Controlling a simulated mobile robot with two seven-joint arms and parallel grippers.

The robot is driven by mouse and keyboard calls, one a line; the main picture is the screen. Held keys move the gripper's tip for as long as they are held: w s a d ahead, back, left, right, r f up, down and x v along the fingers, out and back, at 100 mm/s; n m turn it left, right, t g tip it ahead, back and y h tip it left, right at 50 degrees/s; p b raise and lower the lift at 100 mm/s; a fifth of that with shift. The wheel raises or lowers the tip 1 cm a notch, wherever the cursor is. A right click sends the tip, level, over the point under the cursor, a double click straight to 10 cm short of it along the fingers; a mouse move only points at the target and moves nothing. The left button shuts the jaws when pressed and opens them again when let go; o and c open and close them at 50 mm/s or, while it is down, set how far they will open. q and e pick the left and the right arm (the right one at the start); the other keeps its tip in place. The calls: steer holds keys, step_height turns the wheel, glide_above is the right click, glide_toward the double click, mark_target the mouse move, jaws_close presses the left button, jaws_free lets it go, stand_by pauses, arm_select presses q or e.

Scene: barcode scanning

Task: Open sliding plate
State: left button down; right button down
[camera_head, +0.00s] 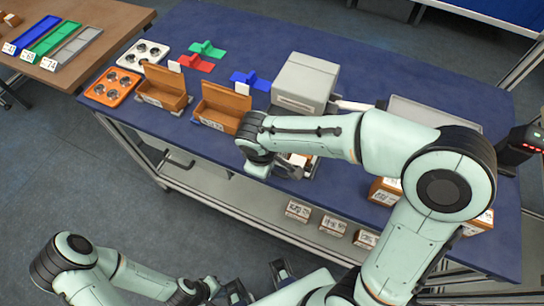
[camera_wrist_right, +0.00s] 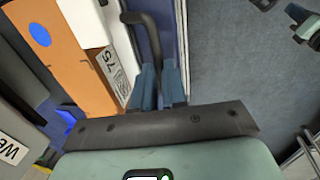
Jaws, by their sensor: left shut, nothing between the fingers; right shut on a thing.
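My right gripper (camera_wrist_right: 158,85) is shut on a black bent handle (camera_wrist_right: 150,38) in the right wrist view. The handle's rod runs up from between the two blue-grey fingers. The sliding plate itself cannot be made out clearly. A grey boxy machine (camera_head: 304,82) stands on the blue table behind my right forearm. My left gripper (camera_head: 238,291) is low at the bottom of the head view, away from the table, shut and empty.
Orange-brown open boxes (camera_head: 222,105), white (camera_head: 142,55) and orange (camera_head: 112,87) cup trays, and green, red and blue pieces stand on the table (camera_head: 235,50). Labelled small boxes (camera_head: 333,225) sit on the lower shelf. Floor (camera_head: 80,180) in front is clear.

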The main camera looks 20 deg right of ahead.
steer(key=c, duration=1.2)
jaws_free()
steer(key=shift+o, duration=0.2)
